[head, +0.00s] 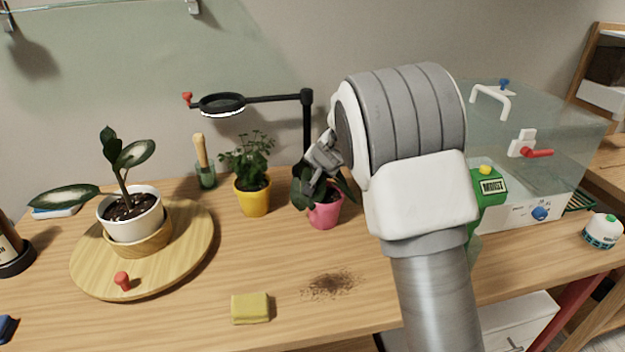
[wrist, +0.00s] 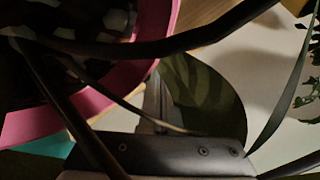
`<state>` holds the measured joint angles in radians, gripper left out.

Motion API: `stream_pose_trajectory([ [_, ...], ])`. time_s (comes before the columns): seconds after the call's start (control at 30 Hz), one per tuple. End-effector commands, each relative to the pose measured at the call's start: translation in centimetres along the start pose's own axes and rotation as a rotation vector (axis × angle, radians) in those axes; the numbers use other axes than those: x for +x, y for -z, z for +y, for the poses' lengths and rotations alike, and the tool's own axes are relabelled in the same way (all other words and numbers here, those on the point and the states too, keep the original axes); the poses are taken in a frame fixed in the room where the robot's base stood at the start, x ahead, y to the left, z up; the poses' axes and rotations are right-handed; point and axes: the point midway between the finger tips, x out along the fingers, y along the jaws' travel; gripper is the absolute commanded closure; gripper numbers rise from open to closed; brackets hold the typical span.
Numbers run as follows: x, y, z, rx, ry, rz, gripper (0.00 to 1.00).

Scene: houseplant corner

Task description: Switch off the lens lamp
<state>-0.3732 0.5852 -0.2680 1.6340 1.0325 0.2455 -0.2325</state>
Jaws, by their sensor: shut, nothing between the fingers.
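The lens lamp (head: 222,104) is in the head view at upper middle. It has a round black head, a bright white ring on its underside, a black arm and an upright post. A small red knob (head: 187,99) sits at the left end of its arm. My gripper (head: 312,190) is shut and empty, pointing down at the leaves of the plant in the pink pot (head: 325,214). It is below and right of the lamp head, close to the post, whose foot is hidden. In the wrist view, the pink pot (wrist: 150,45) and leaves are very close to my gripper.
A yellow pot with a bushy plant (head: 254,197) stands left of the pink pot. A wooden turntable (head: 90,272) bears a white-potted plant. A yellow sponge (head: 250,308) and spilled soil (head: 332,286) lie in front. A clear case (head: 560,130) stands right.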

Motion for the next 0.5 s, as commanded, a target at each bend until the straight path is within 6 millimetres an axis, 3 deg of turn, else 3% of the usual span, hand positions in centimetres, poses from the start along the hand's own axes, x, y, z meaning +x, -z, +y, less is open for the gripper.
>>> stream_pose_trajectory([
  [0.5,0.49,-0.39,0.35,0.001,0.0,-0.001,1.0],
])
